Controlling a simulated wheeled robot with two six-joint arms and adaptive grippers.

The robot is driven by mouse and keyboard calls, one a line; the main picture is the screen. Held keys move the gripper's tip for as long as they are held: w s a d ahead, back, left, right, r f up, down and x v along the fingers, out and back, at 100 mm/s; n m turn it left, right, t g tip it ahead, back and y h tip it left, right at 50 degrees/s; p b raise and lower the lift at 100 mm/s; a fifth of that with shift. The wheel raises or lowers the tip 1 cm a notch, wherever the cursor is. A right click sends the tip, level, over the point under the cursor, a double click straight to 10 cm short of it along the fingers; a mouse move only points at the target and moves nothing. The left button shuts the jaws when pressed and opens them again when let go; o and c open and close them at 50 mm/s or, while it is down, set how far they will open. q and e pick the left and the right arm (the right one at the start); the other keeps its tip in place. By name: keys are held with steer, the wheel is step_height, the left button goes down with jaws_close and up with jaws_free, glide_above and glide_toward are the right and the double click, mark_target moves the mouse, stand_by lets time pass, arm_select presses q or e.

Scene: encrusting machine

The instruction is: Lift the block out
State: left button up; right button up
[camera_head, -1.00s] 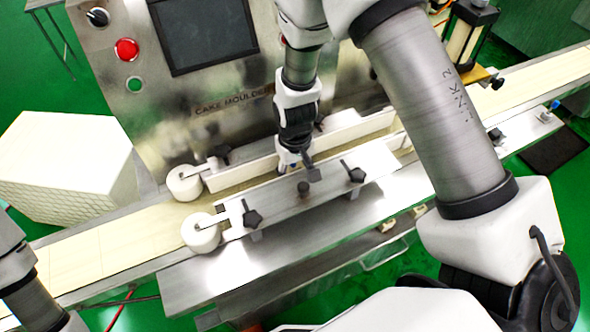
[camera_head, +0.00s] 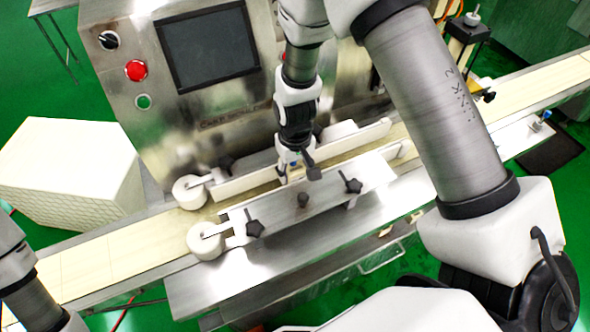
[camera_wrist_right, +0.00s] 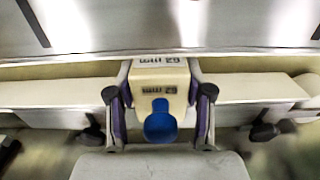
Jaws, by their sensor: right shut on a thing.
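A cream block (camera_wrist_right: 165,80) with dark printed marks and a round blue patch is between the fingers of my right gripper (camera_wrist_right: 160,98). The gripper is shut on it, one finger against each side. In the head view my right gripper (camera_head: 291,170) points down between the two guide rails over the conveyor. The block is mostly hidden there by the gripper and the front rail. I cannot tell whether it touches the belt. My left arm shows only at the lower left edge of the head view; its gripper is out of frame.
The front guide rail (camera_head: 325,190) with black knobs and the back white rail (camera_head: 240,180) flank the gripper closely. White rollers (camera_head: 205,240) stand at their left ends. The steel machine panel (camera_head: 205,120) rises behind. The cream belt (camera_head: 100,262) runs bare to the left.

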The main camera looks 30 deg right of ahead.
steer(key=shift+r+p, duration=1.7)
steer(key=shift+r, duration=0.4)
steer(key=shift+r, duration=0.1)
